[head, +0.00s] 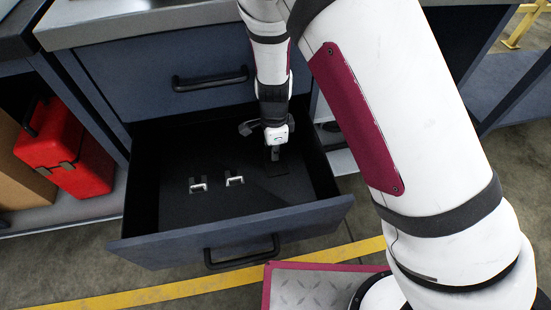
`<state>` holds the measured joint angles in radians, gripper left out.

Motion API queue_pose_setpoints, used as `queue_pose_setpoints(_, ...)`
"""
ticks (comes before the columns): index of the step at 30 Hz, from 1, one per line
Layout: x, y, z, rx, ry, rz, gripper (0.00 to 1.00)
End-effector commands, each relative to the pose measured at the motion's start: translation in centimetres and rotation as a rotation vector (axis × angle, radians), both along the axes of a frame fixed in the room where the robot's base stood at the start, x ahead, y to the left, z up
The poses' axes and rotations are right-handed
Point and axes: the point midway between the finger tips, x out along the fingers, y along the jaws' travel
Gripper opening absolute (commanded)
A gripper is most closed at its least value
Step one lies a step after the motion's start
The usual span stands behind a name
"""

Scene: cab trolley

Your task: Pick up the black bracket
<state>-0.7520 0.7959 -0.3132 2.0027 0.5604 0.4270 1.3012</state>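The drawer (175,212) is pulled open, with a dark floor inside. My gripper (262,143) points down into its back right part. Its grey finger parts show spread apart, one to the left and one toward the front, so it looks open. I see nothing held between them, though the arm hides part of that space. A dark, flat shape (279,170) lies on the drawer floor just below the gripper. It may be the black bracket, but black on black is too faint to be sure.
Two small silver-and-dark pieces (198,185) (234,180) stand in the drawer's middle, left of my gripper. The drawer walls enclose the space. A closed drawer (165,75) is above. A red case (65,150) stands on the left shelf. The drawer's front left floor is clear.

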Motion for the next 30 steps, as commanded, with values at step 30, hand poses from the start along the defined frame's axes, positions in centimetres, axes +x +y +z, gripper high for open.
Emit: queue_pose_setpoints(30, -7.6, 1.8, 4.6, 0.000, 0.003, 0.004, 0.00)
